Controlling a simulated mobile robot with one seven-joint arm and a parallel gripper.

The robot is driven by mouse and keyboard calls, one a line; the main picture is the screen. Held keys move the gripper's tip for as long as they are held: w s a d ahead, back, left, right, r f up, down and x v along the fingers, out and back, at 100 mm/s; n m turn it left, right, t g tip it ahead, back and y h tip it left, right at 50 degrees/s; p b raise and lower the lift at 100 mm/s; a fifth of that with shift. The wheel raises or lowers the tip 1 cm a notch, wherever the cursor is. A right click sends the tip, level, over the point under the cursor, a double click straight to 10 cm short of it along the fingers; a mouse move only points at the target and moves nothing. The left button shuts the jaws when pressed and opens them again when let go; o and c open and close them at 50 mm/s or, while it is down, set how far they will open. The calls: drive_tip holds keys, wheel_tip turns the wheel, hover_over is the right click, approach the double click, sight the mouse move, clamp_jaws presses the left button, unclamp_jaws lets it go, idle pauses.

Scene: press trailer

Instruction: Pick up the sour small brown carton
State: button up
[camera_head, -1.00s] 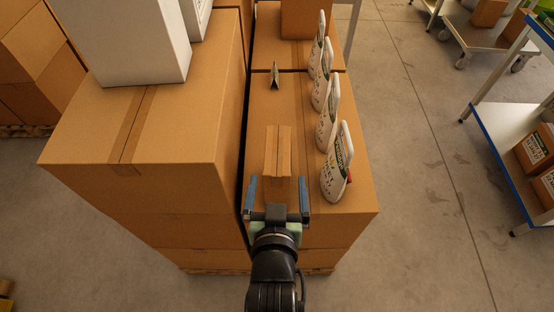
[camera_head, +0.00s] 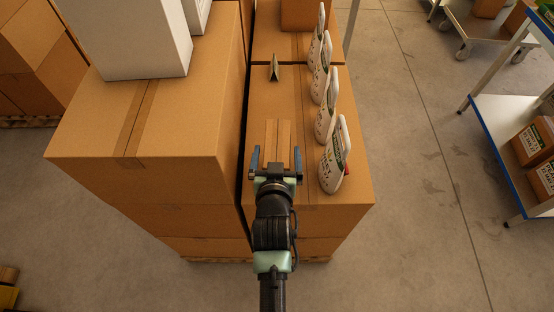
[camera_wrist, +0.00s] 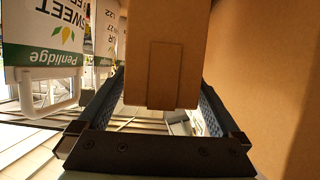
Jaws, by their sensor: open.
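A small brown carton (camera_head: 278,134) lies on top of the right-hand stack of large cartons, close to the gap beside the taller left stack. A tape strip runs along its top. No word "sour" is readable on it. My gripper (camera_head: 276,158) is open at its near end, with one blue-padded finger to each side. In the wrist view the carton (camera_wrist: 163,45) fills the space between the spread fingers (camera_wrist: 162,95). I cannot tell whether either finger touches it.
White jugs (camera_head: 334,160) stand in a row just right of the carton; one label reads "SWEET" in the wrist view (camera_wrist: 45,45). A small dark folded object (camera_head: 274,70) is behind. The taller stack (camera_head: 150,125) rises close on the left.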

drive_tip(key=shift+x, duration=1.35)
clamp_jaws()
drive_tip(key=shift+w+r, duration=0.15)
drive_tip(key=shift+r, duration=0.15)
